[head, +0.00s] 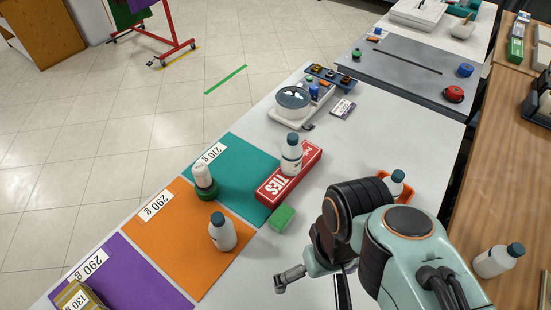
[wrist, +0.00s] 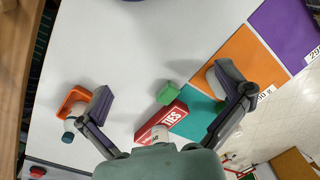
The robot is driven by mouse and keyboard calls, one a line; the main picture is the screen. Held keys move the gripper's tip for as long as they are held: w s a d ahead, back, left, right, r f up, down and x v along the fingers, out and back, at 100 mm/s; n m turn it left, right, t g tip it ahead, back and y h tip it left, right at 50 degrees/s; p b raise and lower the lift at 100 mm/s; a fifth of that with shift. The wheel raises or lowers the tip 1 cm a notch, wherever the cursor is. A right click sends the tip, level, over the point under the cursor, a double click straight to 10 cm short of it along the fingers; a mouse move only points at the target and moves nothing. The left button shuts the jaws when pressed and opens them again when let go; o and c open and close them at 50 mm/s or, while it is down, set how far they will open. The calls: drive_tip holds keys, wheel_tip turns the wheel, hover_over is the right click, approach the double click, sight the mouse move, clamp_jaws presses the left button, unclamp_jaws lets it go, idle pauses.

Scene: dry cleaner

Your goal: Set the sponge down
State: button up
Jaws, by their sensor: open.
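The green sponge (head: 282,218) is a small block on the white table, at the near end of the red TIES box (head: 270,190) and by the corner where the teal and orange mats meet. It also shows in the wrist view (wrist: 168,93), in the gap between my two spread fingers. My gripper (wrist: 161,92) is open and holds nothing. In the head view my gripper (head: 315,286) hangs nearer the camera than the sponge, partly hidden by my arm. Its height above the table is hard to judge.
Bottles stand on the teal mat (head: 240,155) and orange mat (head: 165,235). An orange holder (head: 383,175) with a bottle is beside my arm. A scale (head: 295,108) is farther back. Bare white table (wrist: 120,45) surrounds the sponge's near side.

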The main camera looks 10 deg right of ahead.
drive_tip(key=w+a+r+m+t+y, duration=0.2)
drive_tip(key=w+a+m+t+y, duration=0.15)
drive_tip(key=w+a, duration=0.4)
drive_tip(key=m+t+y, duration=0.5)
drive_tip(key=m+y, duration=0.1)
drive_tip(key=m, duration=1.4)
hover_over(286, 217)
wheel_tip(286, 217, down, 18)
drive_tip(key=shift+d+f, duration=0.1)
drive_tip(key=shift+d, duration=0.05)
drive_tip(key=s+f+m, duration=0.1)
drive_tip(key=s+d+f+m, duration=0.1)
drive_tip(key=f+m, duration=0.1)
drive_tip(key=s+d+f+m+t, duration=0.1)
drive_tip(key=f, duration=0.1)
drive_tip(key=shift+s+f+m+h, duration=0.1)
drive_tip(key=shift+f+m+h, duration=0.05)
drive_tip(key=shift+m+h, duration=0.1)
drive_tip(key=shift+d+f, duration=0.15)
drive_tip(key=shift+d, duration=0.1)
drive_tip(key=shift+x, duration=3.2)
